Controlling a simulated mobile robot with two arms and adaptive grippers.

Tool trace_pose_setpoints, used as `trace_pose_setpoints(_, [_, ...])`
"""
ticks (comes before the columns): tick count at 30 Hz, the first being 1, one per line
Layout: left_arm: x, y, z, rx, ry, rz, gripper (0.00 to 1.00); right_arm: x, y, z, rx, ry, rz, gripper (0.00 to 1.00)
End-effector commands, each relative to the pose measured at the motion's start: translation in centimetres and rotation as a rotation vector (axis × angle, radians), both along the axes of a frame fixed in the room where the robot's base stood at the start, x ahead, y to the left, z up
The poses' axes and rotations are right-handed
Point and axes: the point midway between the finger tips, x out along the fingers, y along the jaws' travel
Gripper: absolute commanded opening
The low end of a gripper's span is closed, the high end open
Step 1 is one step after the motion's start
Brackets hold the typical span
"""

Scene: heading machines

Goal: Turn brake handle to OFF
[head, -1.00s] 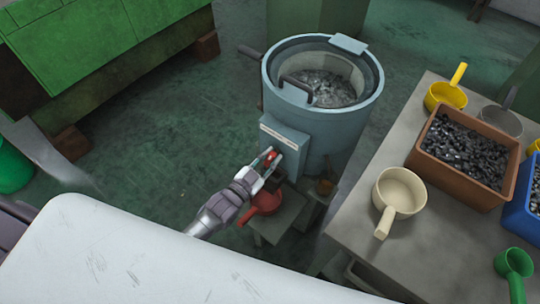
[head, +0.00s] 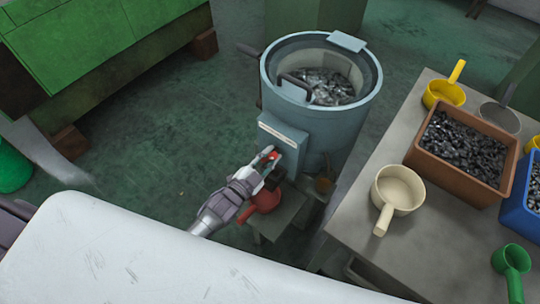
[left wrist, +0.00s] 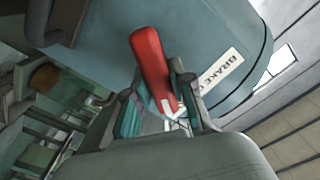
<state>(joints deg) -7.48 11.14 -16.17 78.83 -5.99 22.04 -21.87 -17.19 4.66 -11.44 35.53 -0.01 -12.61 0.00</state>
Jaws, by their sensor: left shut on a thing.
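The red brake handle (left wrist: 150,62) is on the grey-blue front of a round drum machine (head: 320,120). In the head view only a small red bit of the handle (head: 274,155) shows between my fingers. My left gripper (head: 269,162) reaches in from the lower left to the box on the machine's front. In the left wrist view its two fingers (left wrist: 158,102) lie on either side of the handle and are shut on it. My right gripper is not in view.
A red scoop (head: 265,201) is on a low stand below my left gripper. A grey table (head: 350,222) at right holds a brown bin (head: 462,182) of metal parts and several scoops. A white surface (head: 130,255) fills the lower left. Green floor lies open at left.

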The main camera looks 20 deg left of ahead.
Motion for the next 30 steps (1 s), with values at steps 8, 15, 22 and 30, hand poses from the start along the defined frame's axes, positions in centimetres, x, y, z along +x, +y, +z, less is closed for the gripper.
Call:
trace_pose_setpoints(8, [0.0,0.0,-0.1,0.0,0.001,0.0,0.44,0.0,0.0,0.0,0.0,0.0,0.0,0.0])
trace_pose_setpoints(15, [0.0,0.0,0.0,0.0,0.002,0.0,0.48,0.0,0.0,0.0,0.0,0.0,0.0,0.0])
trace_pose_setpoints(22, [-1.3,0.4,-0.1,0.0,0.003,0.0,0.48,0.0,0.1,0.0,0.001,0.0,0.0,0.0])
trace_pose_setpoints(30, [-6.6,2.3,-0.2,0.0,0.005,0.0,0.48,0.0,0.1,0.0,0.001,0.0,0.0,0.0])
